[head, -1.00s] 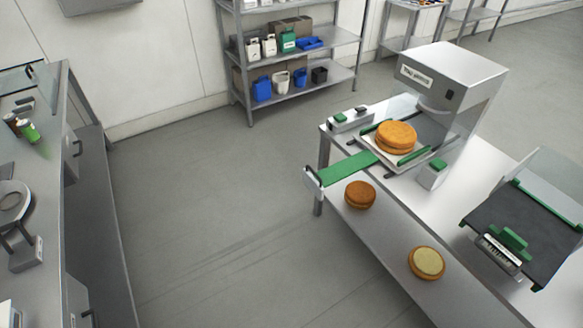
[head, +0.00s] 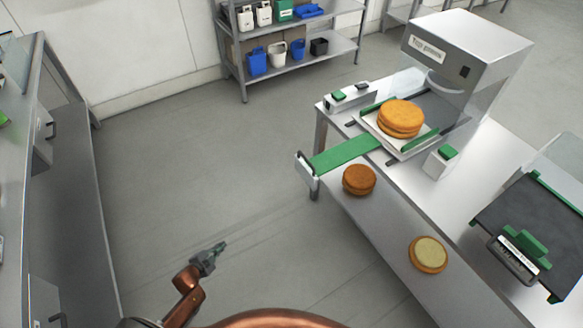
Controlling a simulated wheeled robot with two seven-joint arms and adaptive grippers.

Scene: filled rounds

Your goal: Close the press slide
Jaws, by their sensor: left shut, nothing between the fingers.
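The press (head: 470,52) is a grey metal box on the right-hand table. Its slide (head: 345,154), a green strip with a pale handle (head: 306,170) at its end, sticks out past the table edge toward the left. A filled round (head: 400,116) rests on the white plate of the slide, in front of the press opening. My left gripper (head: 218,248) is shut and empty over the floor at the lower middle, well apart from the handle. My right gripper is not in view.
A plain brown round (head: 359,180) and a cream-topped round (head: 428,254) lie on the shelf or table edge. A dark tray device (head: 530,232) stands at the right. Shelving (head: 300,60) stands at the back. A counter (head: 22,150) runs along the left. The floor between is clear.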

